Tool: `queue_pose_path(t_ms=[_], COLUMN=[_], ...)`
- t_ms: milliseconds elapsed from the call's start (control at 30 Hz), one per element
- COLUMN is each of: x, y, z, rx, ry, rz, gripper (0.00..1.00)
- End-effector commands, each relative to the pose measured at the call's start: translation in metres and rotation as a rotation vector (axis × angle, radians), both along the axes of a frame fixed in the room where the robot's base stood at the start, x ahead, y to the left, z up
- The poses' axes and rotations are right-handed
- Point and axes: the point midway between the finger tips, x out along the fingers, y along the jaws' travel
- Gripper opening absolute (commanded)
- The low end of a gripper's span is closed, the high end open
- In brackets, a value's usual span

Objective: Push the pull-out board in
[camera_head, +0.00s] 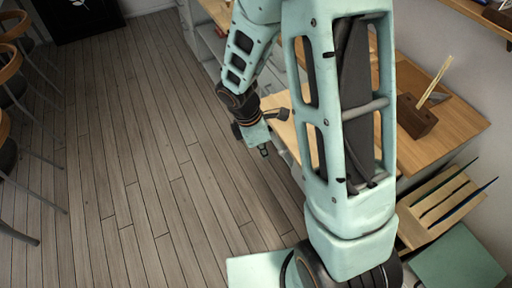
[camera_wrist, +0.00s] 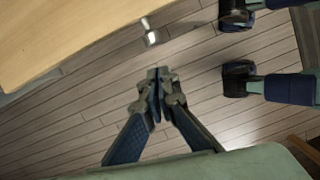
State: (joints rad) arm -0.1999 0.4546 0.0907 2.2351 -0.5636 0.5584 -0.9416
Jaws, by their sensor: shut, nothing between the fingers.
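The pull-out board (camera_head: 281,128) is pale wood and sticks out from the cabinet front, partly hidden behind my arm. In the wrist view the board (camera_wrist: 70,35) fills the upper left, with a small metal knob (camera_wrist: 150,32) at its edge. My gripper (camera_head: 264,151) is just left of the board's outer end in the head view and points down. In the wrist view the fingertips (camera_wrist: 159,74) are together and empty, below the knob in the picture and apart from it.
A wooden worktop (camera_head: 452,110) carries a dark wood block (camera_head: 416,117) with pale sticks. A slatted wooden rack (camera_head: 440,205) stands at the lower right. Chairs (camera_head: 10,90) line the left edge. The plank floor (camera_head: 150,150) between is clear.

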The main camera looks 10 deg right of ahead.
Motion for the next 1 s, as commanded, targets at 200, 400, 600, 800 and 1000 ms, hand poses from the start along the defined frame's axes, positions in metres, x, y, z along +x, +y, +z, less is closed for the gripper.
queue_pose_path(t_ms=[200,400,600,800,1000], x=[0.002,0.003,0.003,0.007,0.019], y=[-0.02,-0.023,-0.023,-0.035,-0.077], z=[0.003,0.003,0.003,0.004,0.006], rx=[0.0,0.0,0.0,0.0,-0.001], ry=[0.002,0.001,0.001,0.001,0.004], rz=[0.0,0.0,0.0,-0.002,-0.008], gripper=[0.0,0.0,0.0,0.0,0.0])
